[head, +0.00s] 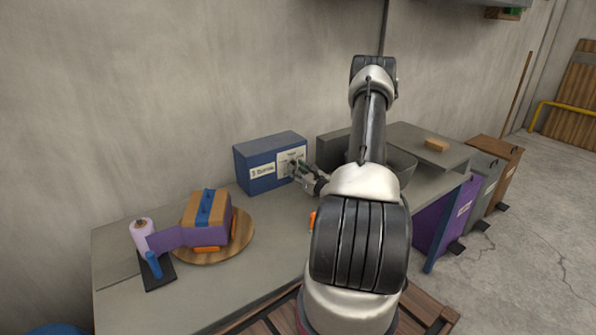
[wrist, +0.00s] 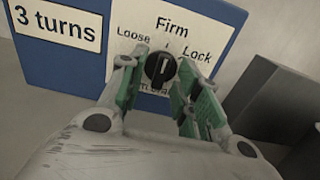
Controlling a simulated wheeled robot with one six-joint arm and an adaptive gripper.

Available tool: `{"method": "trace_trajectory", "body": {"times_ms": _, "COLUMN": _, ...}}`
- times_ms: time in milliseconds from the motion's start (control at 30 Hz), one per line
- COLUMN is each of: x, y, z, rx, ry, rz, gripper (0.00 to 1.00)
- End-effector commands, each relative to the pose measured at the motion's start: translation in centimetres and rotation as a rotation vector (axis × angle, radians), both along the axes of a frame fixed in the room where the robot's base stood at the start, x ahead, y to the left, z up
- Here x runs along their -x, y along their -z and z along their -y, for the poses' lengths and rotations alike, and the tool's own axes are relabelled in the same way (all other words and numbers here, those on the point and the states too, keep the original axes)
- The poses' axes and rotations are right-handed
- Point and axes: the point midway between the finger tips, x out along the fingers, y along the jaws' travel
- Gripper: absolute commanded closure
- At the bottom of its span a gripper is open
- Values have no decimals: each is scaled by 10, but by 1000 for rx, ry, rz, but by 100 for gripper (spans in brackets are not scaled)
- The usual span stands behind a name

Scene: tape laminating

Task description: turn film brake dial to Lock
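The black film brake dial (wrist: 160,69) sits on a white panel on the blue box (head: 257,181). In the wrist view the panel reads Loose at left, Firm at top and Lock at right. The dial's white mark stands nearly upright, roughly toward Firm, not at Lock. My gripper (head: 297,168) is at the box front. In the wrist view its green-padded fingers (wrist: 160,62) stand apart on either side of the dial. Narrow gaps seem to show beside the dial; firm contact is not visible. The lettering below the dial is partly hidden.
A "3 turns" label (wrist: 57,24) is left of the panel. A purple-wrapped package (head: 207,222) sits on a round wooden board (head: 241,240), film running to a roll (head: 142,229) at left. Grey blocks (wrist: 265,100) stand right of the box.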

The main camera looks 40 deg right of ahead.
Motion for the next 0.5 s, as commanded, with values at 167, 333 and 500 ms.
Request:
{"method": "trace_trajectory", "body": {"times_ms": 167, "x": 0, "y": 0, "z": 0, "rx": 0, "ry": 0, "rz": 0, "gripper": 94}}
{"method": "trace_trajectory", "body": {"times_ms": 333, "x": 0, "y": 0, "z": 0, "rx": 0, "ry": -1, "rz": 0, "gripper": 100}}
{"method": "trace_trajectory", "body": {"times_ms": 500, "x": 0, "y": 0, "z": 0, "rx": -12, "ry": -1, "rz": 0, "gripper": 100}}
